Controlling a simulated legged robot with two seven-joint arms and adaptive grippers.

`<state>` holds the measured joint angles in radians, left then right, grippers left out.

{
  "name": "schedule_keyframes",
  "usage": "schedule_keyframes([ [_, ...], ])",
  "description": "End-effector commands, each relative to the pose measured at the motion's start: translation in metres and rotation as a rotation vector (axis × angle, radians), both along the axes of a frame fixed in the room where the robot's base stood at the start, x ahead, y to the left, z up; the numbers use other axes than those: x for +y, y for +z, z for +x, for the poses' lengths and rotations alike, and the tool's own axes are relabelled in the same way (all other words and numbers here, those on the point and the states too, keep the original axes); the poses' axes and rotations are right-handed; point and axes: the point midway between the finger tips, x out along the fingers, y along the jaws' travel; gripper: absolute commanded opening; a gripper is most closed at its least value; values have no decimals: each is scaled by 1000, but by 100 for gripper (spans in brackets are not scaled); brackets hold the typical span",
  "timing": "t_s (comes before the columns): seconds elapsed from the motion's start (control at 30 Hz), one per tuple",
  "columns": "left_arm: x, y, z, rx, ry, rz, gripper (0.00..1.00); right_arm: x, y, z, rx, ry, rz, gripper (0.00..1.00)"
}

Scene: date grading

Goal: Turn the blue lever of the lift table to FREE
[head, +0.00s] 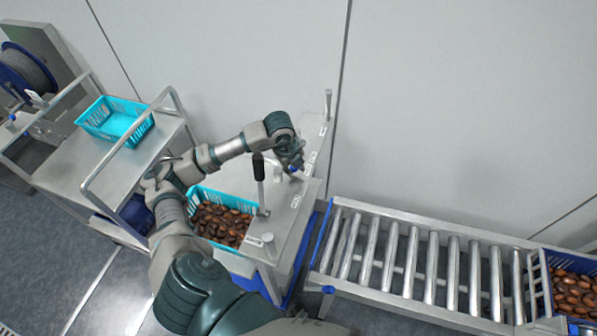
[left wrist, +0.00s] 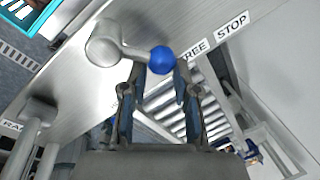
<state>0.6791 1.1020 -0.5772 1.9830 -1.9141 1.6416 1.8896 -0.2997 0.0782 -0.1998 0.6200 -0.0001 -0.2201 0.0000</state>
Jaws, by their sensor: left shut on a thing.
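The blue lever shows in the left wrist view as a blue ball knob (left wrist: 162,60) on a short metal arm from a round grey hub (left wrist: 104,43). The knob lies beside the FREE label (left wrist: 197,49), covering its first letter; the STOP label (left wrist: 231,25) is farther right. In the head view the knob (head: 294,170) shows small under my left gripper (head: 292,163), on the lift table's steel panel (head: 289,213). My left gripper's fingers stand on both sides of the knob, shut on it. My right gripper is not in view.
A black-handled lever (head: 259,168) stands upright left of my gripper. A turquoise crate (head: 222,194) of dates sits beside the panel, under my arm. A roller conveyor (head: 420,262) runs right to a blue crate (head: 570,252). A cart (head: 75,172) carries an empty turquoise crate (head: 115,120).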

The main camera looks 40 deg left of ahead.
Motion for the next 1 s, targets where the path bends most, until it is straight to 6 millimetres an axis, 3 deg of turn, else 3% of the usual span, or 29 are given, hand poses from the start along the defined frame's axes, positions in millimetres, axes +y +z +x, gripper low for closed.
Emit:
schedule_keyframes([
  [0.03,7,-6,-2,22,52,18,0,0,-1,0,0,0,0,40],
  [0.5,17,-5,14,16,450,19,0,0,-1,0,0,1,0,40],
  [1.0,25,-3,17,10,628,18,0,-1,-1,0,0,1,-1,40],
])
